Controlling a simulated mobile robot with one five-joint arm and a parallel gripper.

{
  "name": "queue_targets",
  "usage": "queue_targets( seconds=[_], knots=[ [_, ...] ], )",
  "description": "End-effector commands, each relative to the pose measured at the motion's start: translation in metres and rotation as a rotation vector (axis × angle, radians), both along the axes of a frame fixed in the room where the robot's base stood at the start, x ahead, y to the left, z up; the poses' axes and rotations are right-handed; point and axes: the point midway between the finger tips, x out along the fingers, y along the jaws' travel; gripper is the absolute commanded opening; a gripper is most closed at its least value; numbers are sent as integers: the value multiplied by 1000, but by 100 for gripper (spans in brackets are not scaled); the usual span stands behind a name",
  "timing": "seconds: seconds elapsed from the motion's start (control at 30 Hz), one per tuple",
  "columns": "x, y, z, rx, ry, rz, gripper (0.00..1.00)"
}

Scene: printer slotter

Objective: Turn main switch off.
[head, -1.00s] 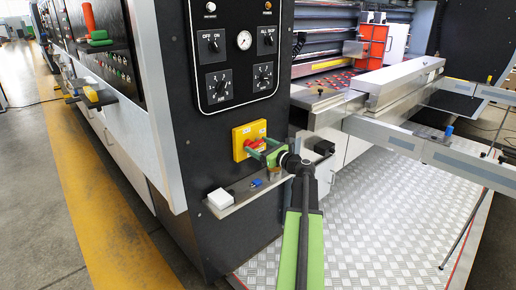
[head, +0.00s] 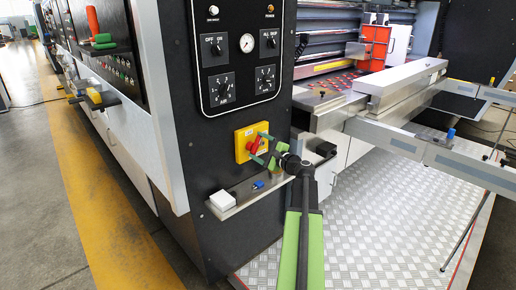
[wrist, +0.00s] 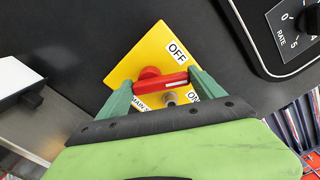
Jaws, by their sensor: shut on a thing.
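The main switch is a yellow plate (head: 239,150) with a red handle (head: 252,147), on the black front panel of the machine. In the wrist view the plate (wrist: 147,52) carries an OFF label at its upper right and an ON label lower right. The red handle (wrist: 158,81) lies across the plate, its right end between the two labels. My gripper (head: 260,148) is shut on the red handle, with one green finger at each end of it in the wrist view (wrist: 161,92). The lower plate is partly hidden by my gripper.
A metal ledge (head: 240,195) below the switch bears a white box (head: 222,200) and a small blue item (head: 258,185). A control panel (head: 240,55) with knobs and a gauge sits above. Checker-plate floor (head: 375,225) lies right.

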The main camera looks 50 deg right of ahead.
Motion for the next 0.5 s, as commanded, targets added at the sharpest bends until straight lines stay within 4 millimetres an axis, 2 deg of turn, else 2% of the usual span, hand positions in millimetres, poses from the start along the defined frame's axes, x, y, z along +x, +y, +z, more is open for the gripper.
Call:
queue_targets(
  seconds=[0.5],
  knots=[
    [2,8,1,-402,25,-1,37]
  ],
)
